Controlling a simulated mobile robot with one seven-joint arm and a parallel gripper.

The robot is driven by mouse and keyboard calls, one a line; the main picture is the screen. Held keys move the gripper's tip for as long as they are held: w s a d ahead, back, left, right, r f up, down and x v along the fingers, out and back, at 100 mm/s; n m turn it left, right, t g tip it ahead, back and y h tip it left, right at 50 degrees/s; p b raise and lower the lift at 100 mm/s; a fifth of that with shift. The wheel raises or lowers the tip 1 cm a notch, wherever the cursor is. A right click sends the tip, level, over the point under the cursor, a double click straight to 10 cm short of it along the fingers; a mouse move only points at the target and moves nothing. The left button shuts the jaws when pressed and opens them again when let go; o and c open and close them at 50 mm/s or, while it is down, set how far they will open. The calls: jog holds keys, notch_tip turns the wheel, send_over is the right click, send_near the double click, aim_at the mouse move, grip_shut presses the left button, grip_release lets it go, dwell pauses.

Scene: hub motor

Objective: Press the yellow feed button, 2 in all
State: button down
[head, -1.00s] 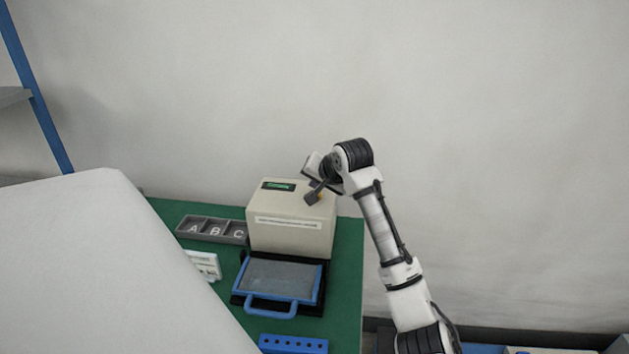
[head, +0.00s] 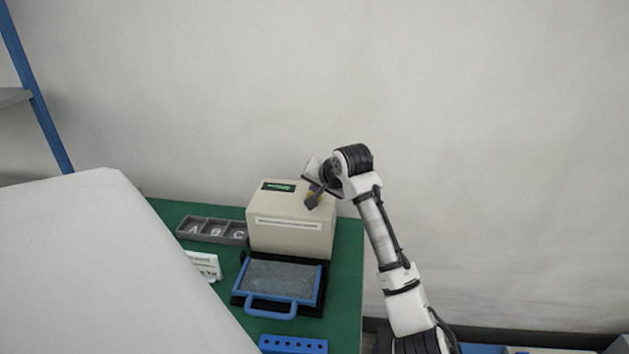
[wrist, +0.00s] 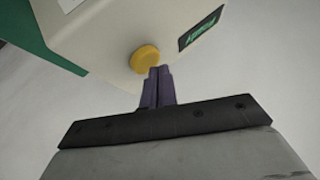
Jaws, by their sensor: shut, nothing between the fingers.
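A beige machine (head: 290,235) stands on the green bench top, with a green-lit display (head: 278,186) on its top. The round yellow feed button (wrist: 145,58) is on the machine's top, and the display (wrist: 202,28) is near it in the wrist view. In the head view the button is mostly hidden behind my gripper (head: 312,203). My gripper (wrist: 160,71) is shut and empty. Its fingertips overlap the button's edge in the wrist view; I cannot tell whether they touch it.
A blue-framed tray (head: 247,283) with grey contents sits at the machine's front. A large white surface (head: 90,265) fills the lower left.

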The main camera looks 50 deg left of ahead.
jog(key=shift+f, duration=0.5)
dwell(0.8)
jog(key=shift+r+p, duration=0.95)
notch_tip(320, 180, up, 5)
jog(key=p, duration=0.4)
jog(key=shift+p, duration=0.35)
dwell(0.4)
